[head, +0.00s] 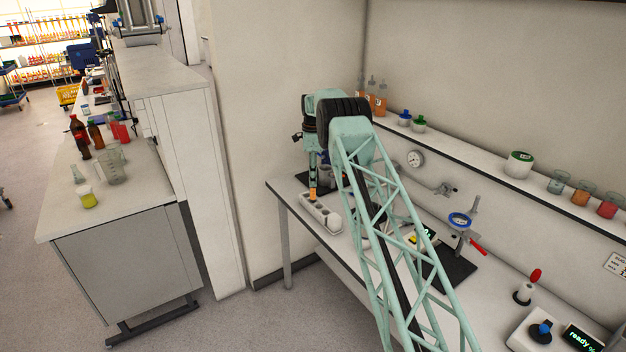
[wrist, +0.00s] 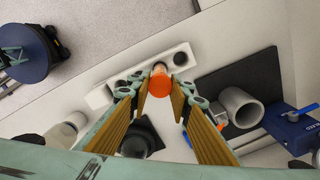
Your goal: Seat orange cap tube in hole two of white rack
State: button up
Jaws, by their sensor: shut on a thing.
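The orange cap tube (wrist: 160,80) is between the fingertips of my gripper (wrist: 158,88) in the wrist view, which is shut on it.
A dark mat (wrist: 240,78) with a grey ring-shaped part stands right of the rack. A blue device (wrist: 293,124) is farther right. A wall shelf (head: 480,166) with jars runs behind the bench. The bench's front edge (head: 300,218) is close to the rack.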

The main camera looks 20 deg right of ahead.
aim_at(313, 188)
jog(key=shift+f+b, duration=1)
jog(key=shift+f, duration=1.6)
dwell(2.5)
jog(key=o, duration=1)
jog(key=shift+c, duration=0.2)
jog(key=shift+r, duration=0.2)
jog(key=shift+r, duration=5.85)
